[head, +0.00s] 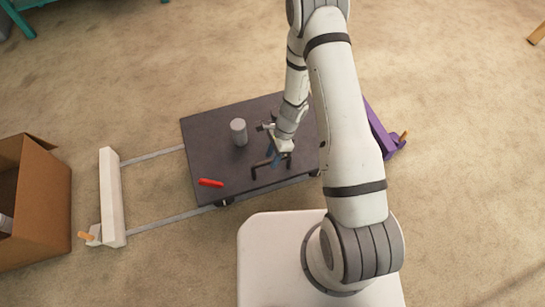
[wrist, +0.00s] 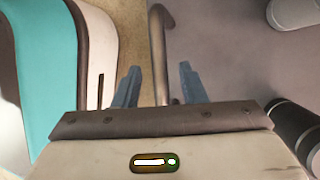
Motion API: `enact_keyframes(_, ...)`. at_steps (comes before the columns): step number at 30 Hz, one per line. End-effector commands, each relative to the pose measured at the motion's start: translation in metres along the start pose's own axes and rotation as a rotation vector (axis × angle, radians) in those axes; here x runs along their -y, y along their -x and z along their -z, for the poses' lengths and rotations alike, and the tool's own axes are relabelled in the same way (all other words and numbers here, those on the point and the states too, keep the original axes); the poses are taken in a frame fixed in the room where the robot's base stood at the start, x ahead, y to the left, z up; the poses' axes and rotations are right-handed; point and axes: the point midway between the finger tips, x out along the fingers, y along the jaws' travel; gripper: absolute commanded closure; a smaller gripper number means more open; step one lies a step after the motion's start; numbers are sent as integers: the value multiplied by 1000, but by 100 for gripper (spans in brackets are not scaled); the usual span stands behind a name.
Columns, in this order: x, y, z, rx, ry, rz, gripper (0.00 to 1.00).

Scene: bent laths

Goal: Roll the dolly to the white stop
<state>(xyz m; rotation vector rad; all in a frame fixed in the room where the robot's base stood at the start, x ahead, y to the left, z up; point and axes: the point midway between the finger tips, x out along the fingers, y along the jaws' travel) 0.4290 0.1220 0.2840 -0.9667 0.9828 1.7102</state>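The dolly (head: 215,140) is a dark flat platform on small wheels, standing on two pale rails. A dark bent handle (head: 262,163) rises from its near side. The white stop (head: 112,195) is a bar across the left end of the rails, with a clear gap between it and the dolly. My gripper (head: 273,155) is over the handle. In the wrist view the handle (wrist: 160,50) runs between the two blue fingers (wrist: 160,85), which stand apart with room on both sides. The arm hides part of the dolly's right side.
A grey can (head: 239,132) stands on the dolly and a red object (head: 210,183) lies near its front left corner. A purple stop (head: 378,130) is at the right end. A cardboard box (head: 45,205) stands left of the white stop. The rails (head: 170,217) between dolly and white stop are clear.

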Motion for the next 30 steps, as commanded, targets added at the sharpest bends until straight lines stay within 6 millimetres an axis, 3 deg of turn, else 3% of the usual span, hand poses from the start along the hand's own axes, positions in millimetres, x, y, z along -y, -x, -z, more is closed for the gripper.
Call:
enact_keyframes(7,0,-1,0,0,1,0,62)
enact_keyframes(21,0,-1,-1,-1,2,0,100)
enact_keyframes(30,0,-1,-1,-1,1,0,100)
